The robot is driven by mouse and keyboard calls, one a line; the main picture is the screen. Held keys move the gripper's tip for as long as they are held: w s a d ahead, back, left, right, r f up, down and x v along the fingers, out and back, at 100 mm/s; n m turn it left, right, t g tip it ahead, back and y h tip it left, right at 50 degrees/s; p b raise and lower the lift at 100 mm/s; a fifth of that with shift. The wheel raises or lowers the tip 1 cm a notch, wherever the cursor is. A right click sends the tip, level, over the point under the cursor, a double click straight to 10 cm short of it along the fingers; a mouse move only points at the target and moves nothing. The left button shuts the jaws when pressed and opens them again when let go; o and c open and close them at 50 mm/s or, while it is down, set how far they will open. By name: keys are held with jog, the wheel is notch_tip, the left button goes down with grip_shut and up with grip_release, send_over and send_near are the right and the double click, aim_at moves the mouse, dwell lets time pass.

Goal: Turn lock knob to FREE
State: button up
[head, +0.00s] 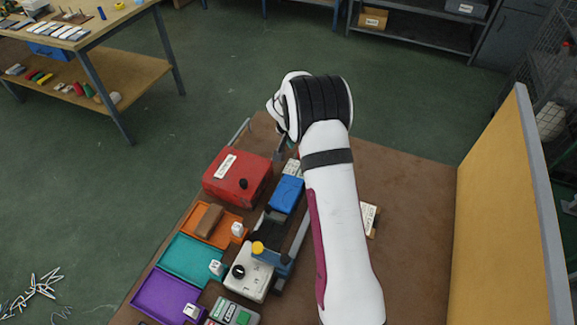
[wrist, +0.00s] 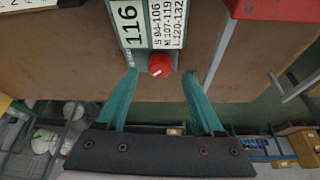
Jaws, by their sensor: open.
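A red round knob (wrist: 160,65) with a white pointer line sits at the end of a grey unit (wrist: 125,30) in the wrist view. Labels reading 116 and size ranges lie beside it. No FREE mark is legible. My gripper (wrist: 159,74) is open, with one teal finger on each side of the knob and a small gap on both sides. In the head view my gripper (head: 290,142) is at the far end of the bench, mostly hidden by my wrist. The labelled end of the unit (head: 292,168) shows just below it; the red knob is hidden there.
A red box (head: 222,188) with a black knob stands left of the unit; its edge shows in the wrist view (wrist: 270,8). Orange (head: 190,235), teal (head: 185,262) and purple (head: 160,300) trays lie nearer. A yellow panel (head: 500,210) borders the right; bench between is mostly clear.

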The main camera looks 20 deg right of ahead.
jog(key=v, duration=1.4)
jog(key=s+a+r+n+y, duration=0.1)
jog(key=s+a+r, duration=0.1)
jog(key=s, duration=0.5)
jog(key=s+a+r+n+g+y, duration=0.1)
jog(key=s+a+r+n, duration=0.1)
jog(key=s+a, duration=0.3)
jog(key=s+r, duration=0.1)
jog(key=s, duration=0.2)
jog(key=shift+s+y, duration=0.3)
jog(key=shift+y, duration=0.1)
jog(key=shift+s+a, duration=0.1)
jog(key=shift+a, duration=0.05)
jog(key=s+a+n+g+y, duration=0.1)
jog(key=s+a, duration=0.3)
jog(key=s, duration=0.5)
jog(key=s+a+g+y, duration=0.1)
jog(key=s+a, duration=0.3)
jog(key=s, duration=0.6)
jog(key=shift+s+a+f+n+y, duration=0.2)
jog(key=shift+f+n+y, duration=0.1)
jog(key=shift+n, duration=0.1)
